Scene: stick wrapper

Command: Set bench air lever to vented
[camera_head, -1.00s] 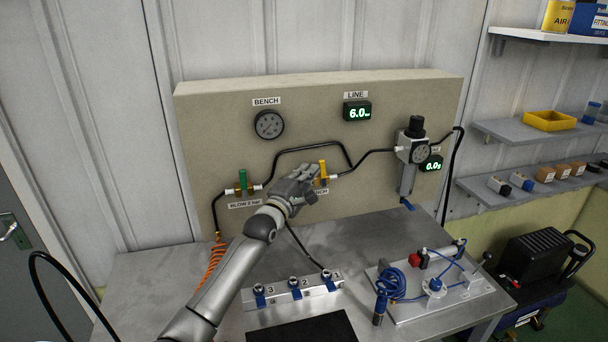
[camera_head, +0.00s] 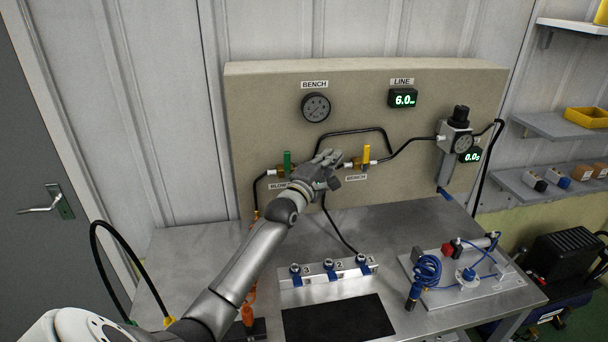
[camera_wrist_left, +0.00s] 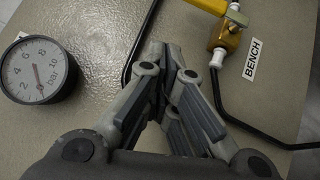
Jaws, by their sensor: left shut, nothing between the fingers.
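The bench air lever is the yellow handle (camera_head: 366,154) on a brass valve above the BENCH label (camera_head: 356,178) on the beige panel. In the head view the handle stands upright. In the left wrist view the yellow handle (camera_wrist_left: 207,5) is at the top, cut by the frame edge, with the brass valve body (camera_wrist_left: 226,36) beside the BENCH label. My left gripper (camera_head: 330,158) is shut and empty in front of the panel, left of the yellow lever and apart from it. Its closed fingers (camera_wrist_left: 172,55) show in the wrist view. My right gripper is not in view.
A green lever (camera_head: 287,160) stands on the panel left of my gripper. The BENCH gauge (camera_head: 316,107) is above, and the LINE display (camera_head: 403,98) reads 6.0. A regulator (camera_head: 455,140) is at right. Black hose loops over the gripper area. A manifold (camera_head: 328,271) lies on the bench.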

